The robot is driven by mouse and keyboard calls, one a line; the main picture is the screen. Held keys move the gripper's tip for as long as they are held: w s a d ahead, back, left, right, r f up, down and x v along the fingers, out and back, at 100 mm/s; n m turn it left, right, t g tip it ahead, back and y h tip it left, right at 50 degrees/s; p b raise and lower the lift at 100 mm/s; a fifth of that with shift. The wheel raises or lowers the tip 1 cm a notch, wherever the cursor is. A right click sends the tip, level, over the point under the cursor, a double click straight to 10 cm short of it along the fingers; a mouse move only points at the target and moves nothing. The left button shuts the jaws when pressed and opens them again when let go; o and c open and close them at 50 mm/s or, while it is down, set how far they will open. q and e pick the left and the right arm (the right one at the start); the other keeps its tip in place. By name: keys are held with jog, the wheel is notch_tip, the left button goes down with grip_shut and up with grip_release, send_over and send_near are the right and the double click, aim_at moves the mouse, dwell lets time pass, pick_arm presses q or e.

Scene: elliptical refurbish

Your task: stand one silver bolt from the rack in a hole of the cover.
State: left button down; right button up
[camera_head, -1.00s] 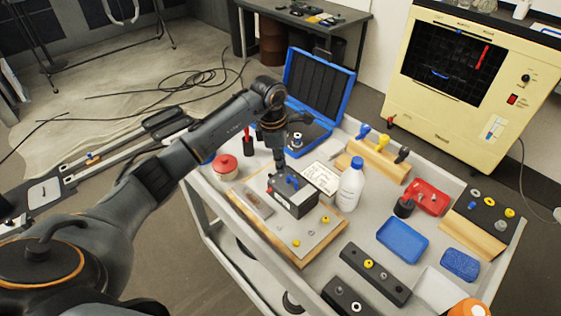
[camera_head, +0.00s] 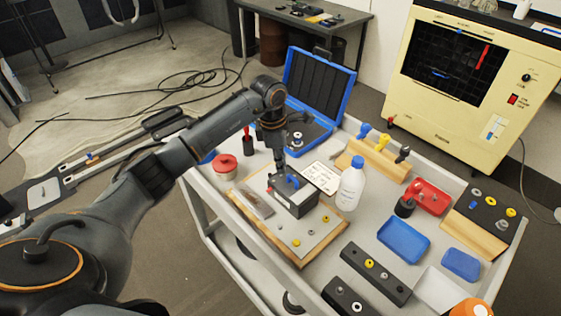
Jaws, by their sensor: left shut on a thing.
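My left gripper (camera_head: 280,163) points down at the back left edge of a black box (camera_head: 294,198) with a pale front label and a blue part (camera_head: 293,181) on top. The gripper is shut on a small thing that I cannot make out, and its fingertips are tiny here. The box stands on a board (camera_head: 300,250) with small yellow and grey pieces beside it. A black bar, seemingly the rack (camera_head: 352,256), lies at the front with yellow and silver pieces in it. I cannot tell for sure which part is the cover. My right gripper is out of view.
A white bottle (camera_head: 352,183) stands right of the box. A red-lidded jar (camera_head: 225,166) is at left, an open blue case (camera_head: 318,88) behind. Blue trays (camera_head: 403,239) and a red tray (camera_head: 432,197) are at right. The cart holds little free room.

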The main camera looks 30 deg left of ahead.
pick_arm(q)
jog(key=shift+f+b, duration=0.55)
jog(key=shift+f, duration=0.1)
dwell(0.7)
jog(key=c, duration=1.3)
grip_release()
jog(key=shift+o, duration=0.2)
jog(key=shift+r, duration=0.2)
notch_tip(320, 180, up, 12)
jog(key=a, duration=0.1)
jog(key=shift+s+a+f, duration=0.2)
jog(key=shift+s, duration=0.1)
jog(key=shift+f, duration=0.1)
